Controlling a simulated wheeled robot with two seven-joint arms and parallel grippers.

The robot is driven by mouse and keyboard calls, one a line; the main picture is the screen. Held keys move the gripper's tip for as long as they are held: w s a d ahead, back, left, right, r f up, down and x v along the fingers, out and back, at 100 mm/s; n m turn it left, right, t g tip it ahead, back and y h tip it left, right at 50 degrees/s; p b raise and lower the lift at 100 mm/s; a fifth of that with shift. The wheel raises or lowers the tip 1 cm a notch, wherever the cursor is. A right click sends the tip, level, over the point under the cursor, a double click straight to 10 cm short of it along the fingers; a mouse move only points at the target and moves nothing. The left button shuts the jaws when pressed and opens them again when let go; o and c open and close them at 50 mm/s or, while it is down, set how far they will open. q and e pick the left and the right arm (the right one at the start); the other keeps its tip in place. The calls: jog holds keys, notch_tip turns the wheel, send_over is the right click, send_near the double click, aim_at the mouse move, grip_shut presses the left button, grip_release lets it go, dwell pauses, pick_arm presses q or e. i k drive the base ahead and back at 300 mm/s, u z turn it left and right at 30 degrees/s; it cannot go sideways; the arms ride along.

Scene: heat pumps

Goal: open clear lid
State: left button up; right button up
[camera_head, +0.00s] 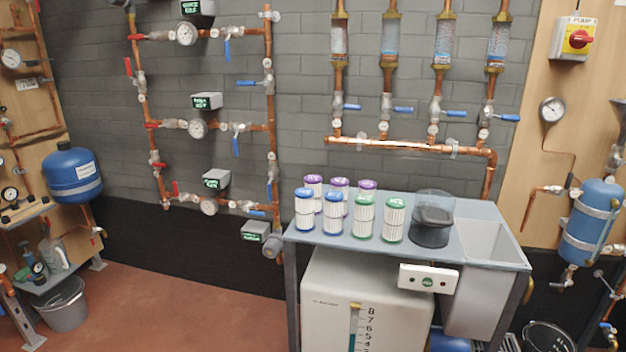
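A clear, smoky cylindrical container (432,217) stands upright on the grey bench (475,211), right of the filter cartridges. Its upper part is see-through and its lower part looks dark. I cannot tell whether that see-through upper part is a separate lid, or whether it is open or closed. Four clear-walled tubes in copper pipework, such as this clear tube (389,40), are on the wall above. Neither of my grippers is in view, so nothing is seen touching the container.
Several white filter cartridges (365,215) with blue, green and purple caps stand left of the container. A sink basin (487,245) is at its right. A white tank (345,295) is under the bench. Red floor (190,290) at the left is clear.

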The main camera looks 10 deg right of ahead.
aim_at(429, 215)
jog(key=z, duration=0.25)
jog(key=i, duration=1)
jog(key=z, duration=0.55)
